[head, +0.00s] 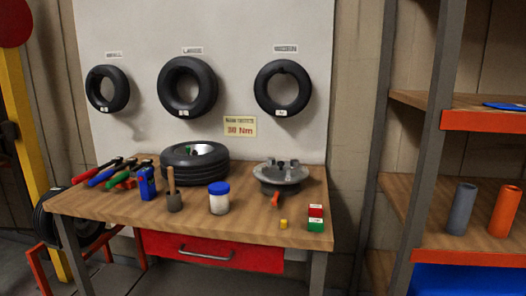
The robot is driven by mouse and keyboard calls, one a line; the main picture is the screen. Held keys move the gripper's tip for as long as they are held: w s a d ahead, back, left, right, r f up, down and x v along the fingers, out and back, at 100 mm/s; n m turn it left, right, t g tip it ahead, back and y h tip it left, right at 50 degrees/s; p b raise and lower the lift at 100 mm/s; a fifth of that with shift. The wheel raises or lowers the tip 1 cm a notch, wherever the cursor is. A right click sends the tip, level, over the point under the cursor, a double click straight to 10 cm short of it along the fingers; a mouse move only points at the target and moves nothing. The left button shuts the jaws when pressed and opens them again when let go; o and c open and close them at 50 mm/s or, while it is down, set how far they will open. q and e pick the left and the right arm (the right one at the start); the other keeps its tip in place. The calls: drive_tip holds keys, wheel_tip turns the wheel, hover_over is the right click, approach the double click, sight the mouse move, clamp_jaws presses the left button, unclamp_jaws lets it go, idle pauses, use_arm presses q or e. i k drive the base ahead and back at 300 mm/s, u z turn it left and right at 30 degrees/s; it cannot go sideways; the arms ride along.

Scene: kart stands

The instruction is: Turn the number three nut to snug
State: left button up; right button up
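A grey metal hub (280,173) with several upright studs or nuts on top sits on the right part of the wooden workbench. The nuts are too small to tell apart, and I cannot read any number three. A wheel with a black tyre (195,174) lies flat on the bench left of the hub. Several hand tools with red, blue and green handles (103,177) lie at the bench's left end; I cannot tell their exact kind. Neither of my grippers is in view.
On the workbench (250,222) are a blue tool (147,183), a wood-handled brush or mallet (173,198), a blue-lidded white jar (219,200), a small yellow block (283,224) and red and green boxes (316,219). Shelves (470,240) stand right. A sign (240,127) reads Nm.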

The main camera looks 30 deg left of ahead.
sight(271, 161)
drive_tip(key=u, duration=0.75)
drive_tip(key=i, duration=0.75)
drive_tip(key=u, duration=0.85)
